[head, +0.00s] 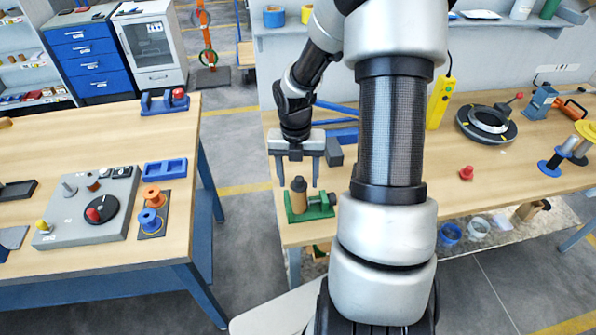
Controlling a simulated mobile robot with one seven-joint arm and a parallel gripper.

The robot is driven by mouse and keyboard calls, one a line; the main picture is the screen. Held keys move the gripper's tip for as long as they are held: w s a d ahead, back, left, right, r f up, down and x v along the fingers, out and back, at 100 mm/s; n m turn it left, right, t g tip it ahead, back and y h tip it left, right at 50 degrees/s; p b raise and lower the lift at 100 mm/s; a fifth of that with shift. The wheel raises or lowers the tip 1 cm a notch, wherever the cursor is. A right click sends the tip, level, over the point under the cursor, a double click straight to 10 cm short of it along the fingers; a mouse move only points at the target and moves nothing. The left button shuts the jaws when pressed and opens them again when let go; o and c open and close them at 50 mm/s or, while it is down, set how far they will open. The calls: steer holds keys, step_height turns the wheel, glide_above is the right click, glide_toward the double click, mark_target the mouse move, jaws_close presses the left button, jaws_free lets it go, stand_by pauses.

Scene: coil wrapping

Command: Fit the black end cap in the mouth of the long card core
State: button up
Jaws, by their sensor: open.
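A short-looking brown card-coloured cylinder (298,201), which may be the card core, stands upright in a green holder (322,211) near the front left corner of the right bench. Its length inside the holder is hidden. My gripper (298,186) is open, pointing down, with its two grey fingers apart. In the picture the fingertips lie on either side of the cylinder's upper part; I cannot tell the depth or whether they touch.
A dark grey block (334,152) and blue parts (342,135) lie behind my gripper. A red knob-like piece (466,173) and a black ring (486,124) are farther right on the bench (430,160). My arm hides the middle. The left bench (110,123) stands across a gap.

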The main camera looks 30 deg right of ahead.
mark_target(296, 178)
step_height(296, 178, up, 17)
steer(key=p, duration=0.1)
steer(key=shift+w+a+r, duration=0.15)
steer(key=shift+a+r, duration=0.05)
steer(key=shift+a, duration=0.05)
stand_by(0.5)
